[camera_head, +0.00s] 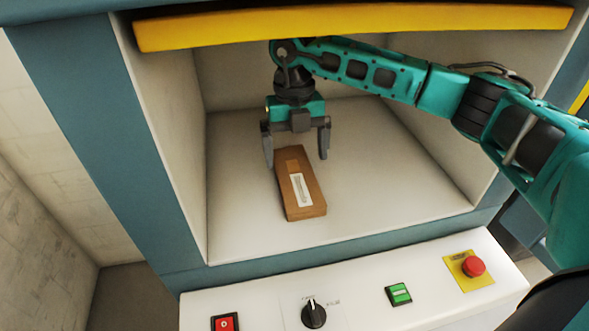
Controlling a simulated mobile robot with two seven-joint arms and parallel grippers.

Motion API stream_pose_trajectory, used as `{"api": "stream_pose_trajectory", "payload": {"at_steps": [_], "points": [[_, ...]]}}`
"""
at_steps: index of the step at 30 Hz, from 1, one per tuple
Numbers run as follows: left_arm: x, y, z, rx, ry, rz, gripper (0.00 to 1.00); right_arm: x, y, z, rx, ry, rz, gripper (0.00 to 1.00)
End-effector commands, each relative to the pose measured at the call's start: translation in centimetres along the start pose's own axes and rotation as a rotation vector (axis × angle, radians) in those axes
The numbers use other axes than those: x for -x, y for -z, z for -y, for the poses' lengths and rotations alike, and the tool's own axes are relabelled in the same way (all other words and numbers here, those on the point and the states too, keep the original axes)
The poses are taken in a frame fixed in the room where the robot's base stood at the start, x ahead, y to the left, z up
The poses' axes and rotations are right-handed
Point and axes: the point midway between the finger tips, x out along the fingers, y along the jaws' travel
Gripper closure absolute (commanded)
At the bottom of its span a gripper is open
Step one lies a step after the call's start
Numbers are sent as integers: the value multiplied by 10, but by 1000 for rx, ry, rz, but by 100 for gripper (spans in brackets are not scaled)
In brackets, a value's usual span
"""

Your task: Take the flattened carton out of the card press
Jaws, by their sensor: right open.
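The flattened carton (309,199) is a flat brown block with a white label on top. It lies on the floor of the card press chamber (400,180), toward the front. My right gripper (296,160) points down over the carton's far end, with one finger on each side of it. Its fingers are apart, and I cannot tell whether they touch the carton. My left gripper is not in view.
A yellow bar (350,24) spans the top of the opening, above my right arm. Pale side walls bound the chamber. The front panel carries a red switch (225,322), a black knob (313,314), a green button (398,294) and a red emergency stop (473,267).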

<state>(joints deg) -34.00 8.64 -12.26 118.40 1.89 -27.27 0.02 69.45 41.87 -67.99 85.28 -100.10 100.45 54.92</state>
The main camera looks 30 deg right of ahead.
Motion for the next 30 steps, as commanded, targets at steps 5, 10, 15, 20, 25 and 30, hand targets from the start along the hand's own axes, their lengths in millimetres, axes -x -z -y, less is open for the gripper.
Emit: {"api": "stream_pose_trajectory", "payload": {"at_steps": [5, 10, 15, 20, 25, 30], "points": [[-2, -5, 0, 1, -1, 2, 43, -23, -3, 0, -2, 1, -1, 0], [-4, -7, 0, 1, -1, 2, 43, -46, -4, 0, -1, 2, -1, 0], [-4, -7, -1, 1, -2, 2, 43, -49, -4, -1, 0, 0, 1, 0], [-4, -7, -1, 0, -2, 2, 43, -48, -4, -1, 0, 0, 1, 8], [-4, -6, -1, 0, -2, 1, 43, -48, -4, -1, 0, 0, 1, 24], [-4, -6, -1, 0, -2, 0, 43, -48, -4, -1, 0, 0, 1, 40]]}}
